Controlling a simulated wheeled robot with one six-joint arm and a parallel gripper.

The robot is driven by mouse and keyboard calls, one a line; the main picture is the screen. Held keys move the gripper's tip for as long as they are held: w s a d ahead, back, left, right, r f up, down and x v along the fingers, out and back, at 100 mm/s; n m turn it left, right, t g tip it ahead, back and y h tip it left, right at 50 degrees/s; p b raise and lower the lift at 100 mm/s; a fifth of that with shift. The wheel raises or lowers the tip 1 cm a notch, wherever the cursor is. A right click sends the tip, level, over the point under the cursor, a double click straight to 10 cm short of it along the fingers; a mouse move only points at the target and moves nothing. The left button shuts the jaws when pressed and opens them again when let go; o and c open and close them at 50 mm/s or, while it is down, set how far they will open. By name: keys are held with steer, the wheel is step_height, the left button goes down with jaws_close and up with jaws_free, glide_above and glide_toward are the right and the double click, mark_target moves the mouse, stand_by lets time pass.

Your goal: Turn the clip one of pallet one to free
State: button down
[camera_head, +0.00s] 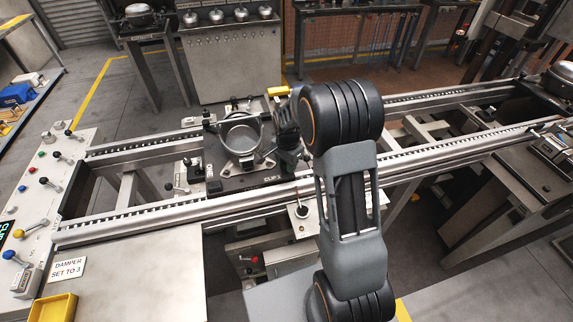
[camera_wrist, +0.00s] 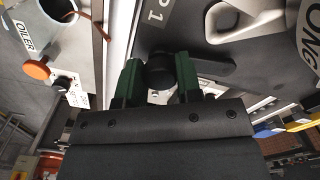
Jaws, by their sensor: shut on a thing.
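The pallet (camera_head: 238,184) is a dark plate on the conveyor rails in the head view, with a round metal housing (camera_head: 240,135) on it and a "CLIP" label at its front edge. In the wrist view its dark plate (camera_wrist: 185,22) fills the top, with lettering ending in "P 1". Clip one (camera_wrist: 160,70) shows there as a round black knob with a dark lever reaching right. My gripper (camera_wrist: 158,78) has its green fingers closed on either side of the knob. In the head view my gripper (camera_head: 290,160) is at the pallet's front right corner, partly hidden by my arm.
Conveyor rails (camera_head: 140,209) run left and right of the pallet. A control panel (camera_head: 45,190) with levers stands at the left, near a "DAMPER SET TO 3" sign (camera_head: 68,269) and a yellow tray (camera_head: 53,308). An orange knob (camera_wrist: 37,67) by an "OILER" label is left in the wrist view.

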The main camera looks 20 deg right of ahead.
steer(key=shift+m, duration=0.9)
steer(key=c, duration=0.8)
jaws_free()
steer(key=shift+r, duration=0.1)
step_height(320, 180, up, 14)
steer(key=shift+f+b, duration=0.15)
steer(key=shift+b, duration=0.25)
